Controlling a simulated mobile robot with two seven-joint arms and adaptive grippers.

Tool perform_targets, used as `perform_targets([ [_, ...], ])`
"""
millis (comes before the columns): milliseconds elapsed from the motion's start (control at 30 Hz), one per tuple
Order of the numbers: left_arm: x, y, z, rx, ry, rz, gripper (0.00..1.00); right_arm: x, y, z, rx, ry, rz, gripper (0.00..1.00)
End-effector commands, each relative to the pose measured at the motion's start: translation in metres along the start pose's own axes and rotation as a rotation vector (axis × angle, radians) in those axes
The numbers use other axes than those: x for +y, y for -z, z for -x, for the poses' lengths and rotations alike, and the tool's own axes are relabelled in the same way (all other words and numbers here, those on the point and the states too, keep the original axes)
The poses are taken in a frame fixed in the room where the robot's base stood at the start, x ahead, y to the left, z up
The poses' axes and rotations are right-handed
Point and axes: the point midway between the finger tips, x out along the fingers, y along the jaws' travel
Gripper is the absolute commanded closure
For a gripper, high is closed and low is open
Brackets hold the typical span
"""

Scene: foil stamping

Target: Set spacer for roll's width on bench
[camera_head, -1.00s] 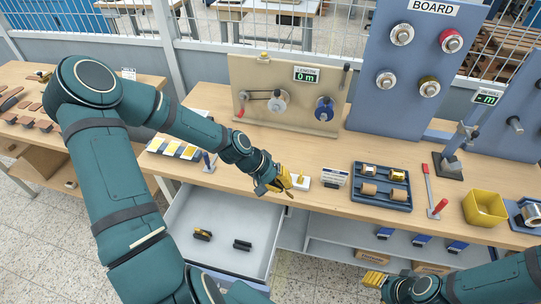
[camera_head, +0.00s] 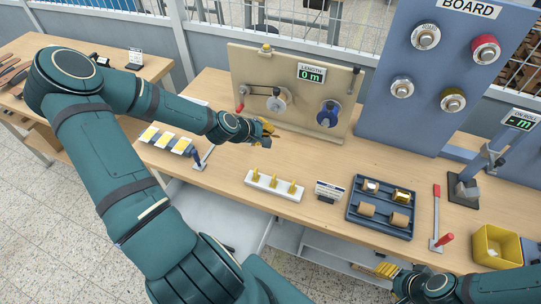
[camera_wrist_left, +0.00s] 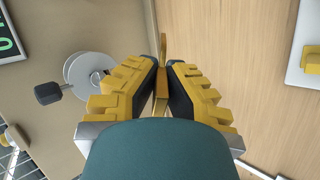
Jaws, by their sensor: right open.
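My left gripper (camera_head: 270,129) is above the bench (camera_head: 230,165), in front of the beige winding panel (camera_head: 262,70). In the left wrist view its fingers (camera_wrist_left: 163,75) close on a thin yellow spacer (camera_wrist_left: 162,48), which points away from the palm. The panel carries a pale disc (camera_head: 277,102) and a blue roll (camera_head: 327,113). My right gripper (camera_head: 386,270) is open and empty, low before the bench.
A dark tray (camera_head: 383,224) of rolls, a red-handled lever (camera_head: 437,215) and a yellow bin (camera_head: 480,250) stand to the right. A small sign (camera_head: 329,191) stands beside the rack. Sample cards (camera_head: 165,139) lie left. Bench between rack and panel is clear.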

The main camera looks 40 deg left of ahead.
Motion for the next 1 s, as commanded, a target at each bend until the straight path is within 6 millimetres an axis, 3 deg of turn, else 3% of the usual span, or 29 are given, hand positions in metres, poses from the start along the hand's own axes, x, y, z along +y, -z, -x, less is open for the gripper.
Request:
perform_targets([
  [300, -0.020, 0.000, -0.017, -0.002, 0.001, 0.001, 1.00, 0.004, -0.002, -0.009, 0.001, -0.001, -0.001, 0.53],
  [700, -0.059, 0.000, -0.050, -0.001, 0.001, -0.001, 1.00, 0.021, -0.008, -0.058, 0.003, -0.007, -0.003, 0.53],
  [1000, -0.075, 0.000, -0.064, -0.002, 0.001, -0.001, 1.00, 0.025, -0.009, -0.069, 0.004, -0.010, -0.004, 0.53],
])
